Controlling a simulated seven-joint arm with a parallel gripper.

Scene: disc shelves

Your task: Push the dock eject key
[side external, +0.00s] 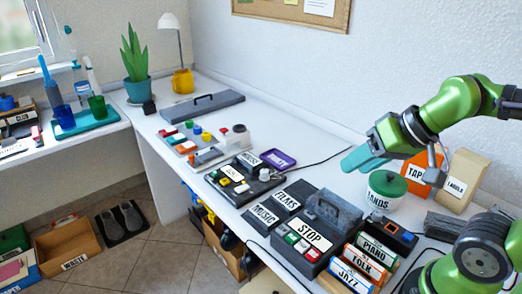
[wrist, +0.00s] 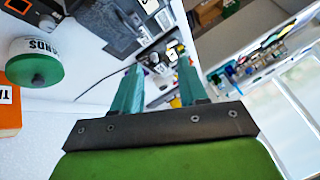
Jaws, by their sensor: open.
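My gripper (side external: 358,160) is open and empty, held in the air over the back of the desk, left of the white tub. In the wrist view its two teal fingers (wrist: 158,76) stand apart with nothing between them. A black unit (side external: 322,262) with a STOP label has a row of small coloured keys (side external: 298,241) and a raised grey part behind. Another black unit (side external: 245,192) farther left has small keys and a white knob. A dark box with an orange square (side external: 393,232) stands near the tub. No eject lettering is readable, so I cannot tell which key it is.
The white tub with a green lid (side external: 386,190) and an orange TAPE box (side external: 417,174) stand close to my gripper. Labelled FOLK (side external: 361,268) and PIANO (side external: 376,251) boxes stand at the front. A purple tray (side external: 279,160) lies behind the left unit. Desk along the wall is partly clear.

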